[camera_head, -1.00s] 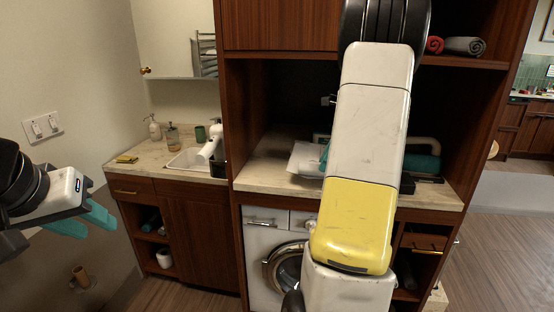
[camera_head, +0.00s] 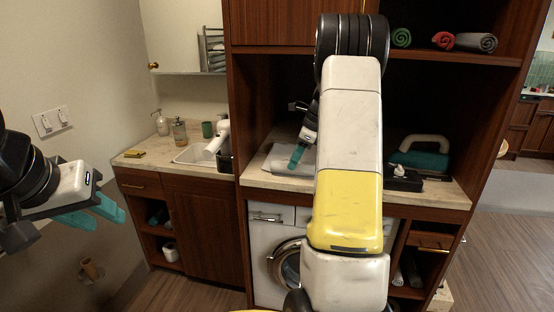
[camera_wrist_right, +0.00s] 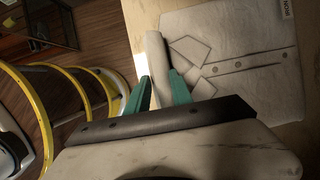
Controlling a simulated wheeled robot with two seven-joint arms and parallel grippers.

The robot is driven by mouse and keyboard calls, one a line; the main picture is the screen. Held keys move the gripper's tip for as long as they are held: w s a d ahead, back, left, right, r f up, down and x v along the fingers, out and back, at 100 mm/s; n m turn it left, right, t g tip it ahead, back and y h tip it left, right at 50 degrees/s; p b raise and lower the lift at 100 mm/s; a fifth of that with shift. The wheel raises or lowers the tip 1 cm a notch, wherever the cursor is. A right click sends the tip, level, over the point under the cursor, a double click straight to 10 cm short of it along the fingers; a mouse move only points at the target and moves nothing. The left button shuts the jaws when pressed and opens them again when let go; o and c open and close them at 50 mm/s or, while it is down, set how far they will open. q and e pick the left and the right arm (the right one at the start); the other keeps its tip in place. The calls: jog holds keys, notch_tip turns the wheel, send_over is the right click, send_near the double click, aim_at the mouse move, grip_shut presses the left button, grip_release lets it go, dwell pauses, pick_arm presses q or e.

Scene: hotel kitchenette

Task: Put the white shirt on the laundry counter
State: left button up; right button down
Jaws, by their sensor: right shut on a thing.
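The white shirt (camera_head: 283,161) lies folded on the laundry counter (camera_head: 273,184), left of my right arm in the head view. In the right wrist view the shirt (camera_wrist_right: 245,85) shows its collar, a row of buttons and a label. My right gripper (camera_head: 297,157) reaches down at the shirt. In the right wrist view its teal fingers (camera_wrist_right: 160,85) are shut on a raised white fold at the shirt's edge. My left gripper (camera_head: 98,213) is open and empty at the far left, away from the counter. My right arm hides part of the counter.
A teal item with a white handle (camera_head: 421,158) and a black tray (camera_head: 404,181) stand right of my arm. Rolled towels (camera_head: 470,42) lie on the shelf above. The sink (camera_head: 190,155) is at left. A washing machine (camera_head: 268,255) stands below. Yellow curved bars (camera_wrist_right: 68,75) show in the wrist view.

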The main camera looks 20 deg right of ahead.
jog(key=c, duration=1.1)
grip_release()
jog(key=shift+f, duration=0.1)
jog(key=v, duration=0.3)
jog(key=s+d, duration=0.2)
jog(key=d, duration=0.1)
jog(key=s+d, duration=0.1)
jog(key=d, duration=0.2)
jog(key=s+d, duration=0.2)
jog(key=d, duration=0.1)
jog(key=shift+s, duration=0.3)
jog(key=shift+s+d, duration=0.4)
jog(key=shift+d, duration=0.2)
